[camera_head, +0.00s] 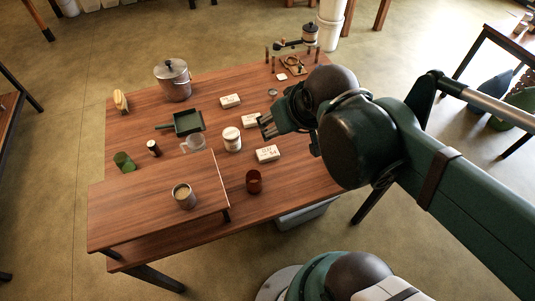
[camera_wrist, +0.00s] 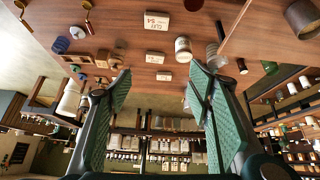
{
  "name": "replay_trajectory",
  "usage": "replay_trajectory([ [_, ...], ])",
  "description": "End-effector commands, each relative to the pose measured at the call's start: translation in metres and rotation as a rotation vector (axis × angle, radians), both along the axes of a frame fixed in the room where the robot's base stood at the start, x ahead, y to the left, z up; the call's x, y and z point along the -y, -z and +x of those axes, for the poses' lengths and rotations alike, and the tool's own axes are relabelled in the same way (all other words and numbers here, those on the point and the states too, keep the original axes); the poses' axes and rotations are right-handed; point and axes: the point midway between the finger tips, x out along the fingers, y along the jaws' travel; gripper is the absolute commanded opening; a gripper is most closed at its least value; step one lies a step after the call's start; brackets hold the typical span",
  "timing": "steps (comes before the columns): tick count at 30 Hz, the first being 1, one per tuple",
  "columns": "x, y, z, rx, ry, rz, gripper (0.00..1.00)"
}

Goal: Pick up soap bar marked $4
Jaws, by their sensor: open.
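Three pale soap bars lie on the brown table. The nearest bar (camera_head: 268,154) has dark lettering that seems to include $4; it also shows in the wrist view (camera_wrist: 155,20), where the $4 reads more clearly. The far bar (camera_head: 230,101) lies further back. My gripper (camera_head: 266,127) is open and empty, appearing above the table between the nearest and middle bars. In the wrist view its green-padded fingers (camera_wrist: 160,88) are wide apart, with the $4 bar beyond them near the top edge.
A white jar (camera_head: 232,140) stands left of the bars and an amber cup (camera_head: 254,181) stands nearer the front. A raised wooden shelf (camera_head: 135,207) holds a mug (camera_head: 184,196). A lidded pot (camera_head: 173,80) and green pan (camera_head: 188,122) stand further left.

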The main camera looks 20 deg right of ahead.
Motion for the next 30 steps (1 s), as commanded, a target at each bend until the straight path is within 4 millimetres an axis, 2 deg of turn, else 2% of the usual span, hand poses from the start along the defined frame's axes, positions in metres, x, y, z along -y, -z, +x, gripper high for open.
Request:
replay_trajectory([
  [17, 0.0, 0.037, 0.043, -0.157, -0.285, -0.228, 0.51],
  [30, -0.001, 0.076, 0.076, -0.292, -0.526, -0.392, 0.51],
])
